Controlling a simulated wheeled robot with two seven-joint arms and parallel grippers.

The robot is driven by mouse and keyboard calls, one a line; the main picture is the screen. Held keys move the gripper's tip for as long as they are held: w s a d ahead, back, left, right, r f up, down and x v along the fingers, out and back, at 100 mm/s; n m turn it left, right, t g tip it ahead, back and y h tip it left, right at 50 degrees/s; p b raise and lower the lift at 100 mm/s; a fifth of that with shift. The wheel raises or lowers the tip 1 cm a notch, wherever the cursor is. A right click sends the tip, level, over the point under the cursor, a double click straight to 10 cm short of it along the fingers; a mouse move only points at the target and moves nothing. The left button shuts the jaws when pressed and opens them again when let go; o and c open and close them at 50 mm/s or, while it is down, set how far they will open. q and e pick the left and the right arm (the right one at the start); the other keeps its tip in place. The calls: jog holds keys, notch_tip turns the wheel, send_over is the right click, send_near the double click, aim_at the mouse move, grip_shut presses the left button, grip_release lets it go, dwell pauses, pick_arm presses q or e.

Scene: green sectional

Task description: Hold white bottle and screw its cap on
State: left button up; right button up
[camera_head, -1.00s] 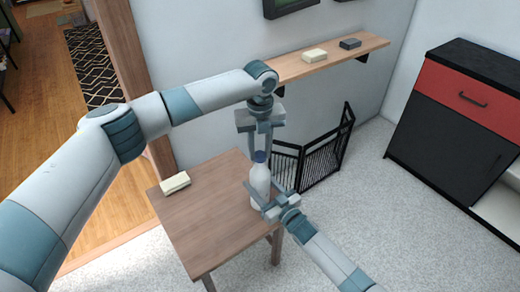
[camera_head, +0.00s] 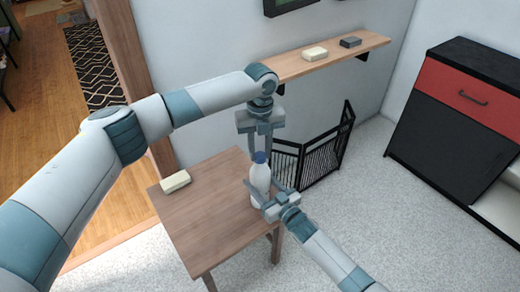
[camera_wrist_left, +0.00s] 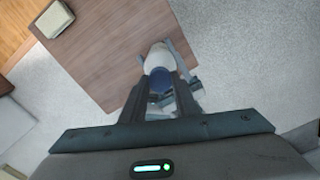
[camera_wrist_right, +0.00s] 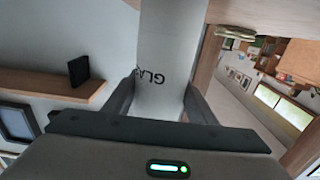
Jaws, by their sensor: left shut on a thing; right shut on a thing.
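The white bottle (camera_head: 260,180) stands upright at the right edge of the small wooden table (camera_head: 205,225), with its blue cap (camera_head: 260,157) on top at the neck. My left gripper (camera_head: 260,153) points down from above and is shut on the cap; the cap shows between its fingers in the left wrist view (camera_wrist_left: 160,80). My right gripper (camera_head: 262,196) is shut around the bottle's body from the front right. The right wrist view shows the white bottle (camera_wrist_right: 165,65) with dark lettering between the fingers. Whether the cap's thread is engaged cannot be seen.
A cream block (camera_head: 175,181) lies at the table's back left. A wall shelf (camera_head: 325,57) holds a cream block (camera_head: 314,54) and a dark block (camera_head: 350,42). A black folding rack (camera_head: 322,155) stands behind the table. A red and black cabinet (camera_head: 465,110) is at right.

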pick_arm(q)
jog(key=m, duration=1.2)
jog(key=shift+m, duration=0.4)
jog(key=o, duration=1)
jog(key=shift+r, duration=2.2)
